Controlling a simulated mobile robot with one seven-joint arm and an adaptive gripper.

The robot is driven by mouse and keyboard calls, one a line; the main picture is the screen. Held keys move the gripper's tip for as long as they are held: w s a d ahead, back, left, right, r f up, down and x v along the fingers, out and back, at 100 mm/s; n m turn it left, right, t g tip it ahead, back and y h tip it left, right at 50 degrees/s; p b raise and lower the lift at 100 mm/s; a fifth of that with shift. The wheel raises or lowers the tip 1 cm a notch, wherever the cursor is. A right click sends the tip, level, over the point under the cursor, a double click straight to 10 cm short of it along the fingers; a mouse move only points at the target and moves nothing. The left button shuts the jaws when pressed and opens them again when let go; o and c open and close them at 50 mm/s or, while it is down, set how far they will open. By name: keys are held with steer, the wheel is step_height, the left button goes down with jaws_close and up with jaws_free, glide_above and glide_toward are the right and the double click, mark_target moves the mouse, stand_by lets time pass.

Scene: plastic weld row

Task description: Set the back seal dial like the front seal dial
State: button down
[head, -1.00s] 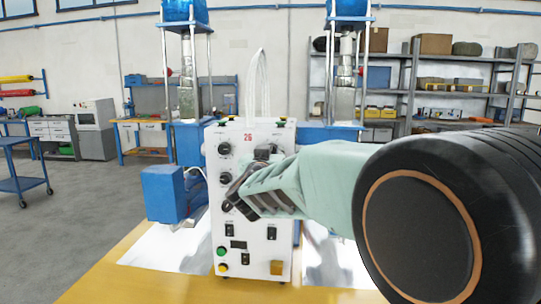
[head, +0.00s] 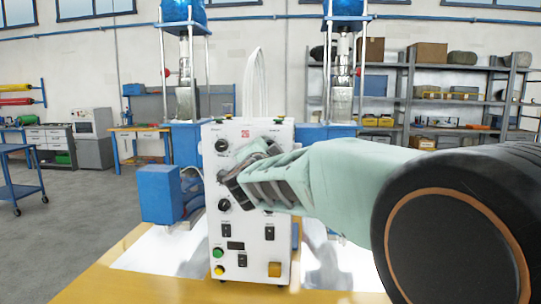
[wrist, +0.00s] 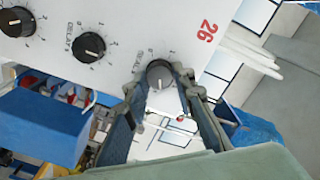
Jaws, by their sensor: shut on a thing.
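A white control box (head: 240,215) marked 26 carries black dials. In the head view, the upper left dial (head: 222,146) and lower left dial (head: 224,205) are clear; the one between is partly behind my gripper (head: 262,150). In the wrist view, my gripper (wrist: 160,80) is shut on the dial (wrist: 160,74) at the end of its row nearest the 26, apparently the upper right one. Two more dials show in that row, the middle dial (wrist: 90,46) and the far dial (wrist: 16,20). I cannot tell which dials are front and back; their labels and pointers are hard to read.
Switches and green and yellow buttons (head: 219,270) sit low on the box. The box stands on a yellow table (head: 90,285). A blue box (head: 160,193) is at its left, and blue press frames rise behind. Shelves (head: 400,95) stand far back right.

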steer(key=shift+m+b, duration=0.7)
steer(key=shift+m, duration=0.8)
steer(key=c, duration=1.6)
jaws_free()
steer(key=s, duration=0.7)
steer(key=shift+s+a, duration=0.1)
steer(key=shift+s, duration=0.2)
